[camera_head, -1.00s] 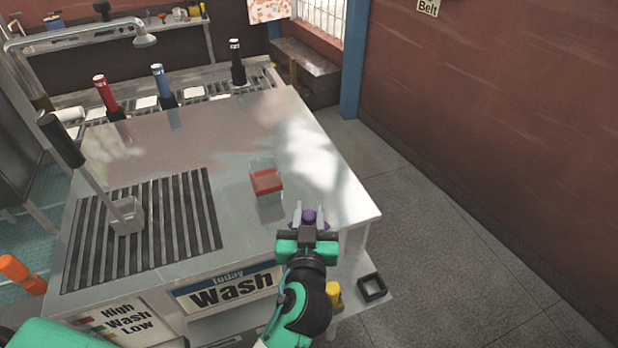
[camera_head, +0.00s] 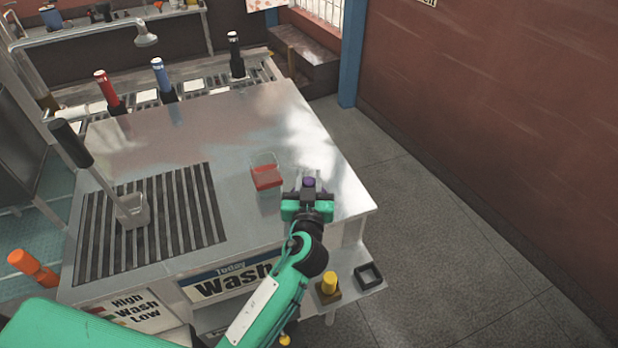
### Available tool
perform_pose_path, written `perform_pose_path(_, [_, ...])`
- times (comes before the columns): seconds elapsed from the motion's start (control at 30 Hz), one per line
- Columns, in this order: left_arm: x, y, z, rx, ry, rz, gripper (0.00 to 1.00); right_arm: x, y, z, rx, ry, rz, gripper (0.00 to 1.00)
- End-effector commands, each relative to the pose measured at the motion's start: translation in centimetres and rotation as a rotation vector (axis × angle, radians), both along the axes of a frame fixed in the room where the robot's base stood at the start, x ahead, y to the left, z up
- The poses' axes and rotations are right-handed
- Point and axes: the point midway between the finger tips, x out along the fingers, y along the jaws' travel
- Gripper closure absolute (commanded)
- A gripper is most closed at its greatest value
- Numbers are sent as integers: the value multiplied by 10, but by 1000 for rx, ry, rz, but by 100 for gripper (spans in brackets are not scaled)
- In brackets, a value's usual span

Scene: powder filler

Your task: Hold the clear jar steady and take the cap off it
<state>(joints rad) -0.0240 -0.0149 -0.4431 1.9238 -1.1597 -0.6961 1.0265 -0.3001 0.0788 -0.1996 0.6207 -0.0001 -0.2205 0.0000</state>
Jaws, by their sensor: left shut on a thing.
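The purple cap (camera_head: 309,182) shows on top between the fingers of my left gripper (camera_head: 308,186). The clear jar under it is mostly hidden by the fingers and the gripper body. My left gripper is shut on the jar, at the right front part of the metal counter (camera_head: 240,120). I cannot tell whether the jar touches the counter. My right gripper is out of view.
A clear container with red contents (camera_head: 266,178) stands just left of my left gripper. A slotted grate (camera_head: 190,210) with a long-handled scoop (camera_head: 133,210) lies farther left. A yellow-topped item (camera_head: 329,283) and a black square frame (camera_head: 369,275) sit on a low shelf.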

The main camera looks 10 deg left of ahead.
Motion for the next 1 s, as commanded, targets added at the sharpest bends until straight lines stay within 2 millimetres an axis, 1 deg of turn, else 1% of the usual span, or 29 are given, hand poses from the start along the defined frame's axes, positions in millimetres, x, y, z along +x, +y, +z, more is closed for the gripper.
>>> perform_pose_path(0.2, [0,0,-3,-1,0,0,100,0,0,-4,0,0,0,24])
perform_pose_path(0.23, [0,0,-2,-1,0,0,68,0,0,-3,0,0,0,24])
perform_pose_path(0.3, [0,0,-1,-1,0,0,54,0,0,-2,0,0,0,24])
perform_pose_path(0.33, [0,0,-1,-1,0,0,52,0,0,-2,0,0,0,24])
perform_pose_path(0.7, [-2,-1,0,0,0,-1,52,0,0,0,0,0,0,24])
perform_pose_path(0.87, [-24,-5,-4,-3,1,-2,52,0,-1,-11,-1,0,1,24])
perform_pose_path(1.0, [-51,-10,-5,-3,1,-2,52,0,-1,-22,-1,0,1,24])
